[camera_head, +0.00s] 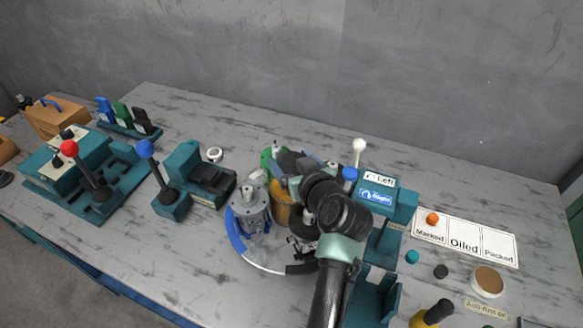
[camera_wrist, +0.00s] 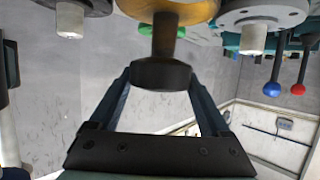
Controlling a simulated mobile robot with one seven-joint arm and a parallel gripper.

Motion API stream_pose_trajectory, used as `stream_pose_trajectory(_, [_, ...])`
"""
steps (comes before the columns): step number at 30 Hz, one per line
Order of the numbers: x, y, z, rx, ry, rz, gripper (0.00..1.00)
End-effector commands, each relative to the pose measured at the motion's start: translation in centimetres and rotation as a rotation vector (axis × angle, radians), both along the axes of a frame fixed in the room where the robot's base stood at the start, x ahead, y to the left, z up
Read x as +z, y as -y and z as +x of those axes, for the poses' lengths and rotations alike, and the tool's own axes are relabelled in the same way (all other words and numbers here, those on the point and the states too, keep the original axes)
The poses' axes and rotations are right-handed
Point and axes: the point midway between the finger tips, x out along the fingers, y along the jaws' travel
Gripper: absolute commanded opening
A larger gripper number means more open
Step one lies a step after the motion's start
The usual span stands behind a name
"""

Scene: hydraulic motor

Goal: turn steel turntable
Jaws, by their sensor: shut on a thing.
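The turntable (camera_head: 266,266) is a round disc on the table with blue, white and dark sections along its rim. Its right part is hidden by my arm. A grey motor (camera_head: 250,212) stands upright on its left side, and a brass-coloured motor (camera_head: 283,206) stands next to it. A green part shows at the back. My gripper (camera_wrist: 160,78) is hidden behind my arm in the head view.
A teal stand with Left and Right signs (camera_head: 380,190) is close right of my arm, near a white-knobbed lever (camera_head: 358,148). A blue-knobbed lever station (camera_head: 168,190) stands left of the turntable. A label board (camera_head: 465,238) lies at the right. The table's back strip is mostly clear.

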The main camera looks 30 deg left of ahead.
Motion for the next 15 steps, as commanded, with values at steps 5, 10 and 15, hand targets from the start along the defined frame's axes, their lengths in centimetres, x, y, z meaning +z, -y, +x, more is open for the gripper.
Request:
stream_pose_trajectory(5, [-0.05, 0.04, 0.04, 0.022, 0.0, -0.001, 0.0])
stream_pose_trajectory(10, [0.01, 0.01, 0.0, 0.03, -0.002, -0.001, 0.0])
stream_pose_trajectory(15, [0.04, 0.01, 0.0, 0.03, -0.002, -0.001, 0.0])
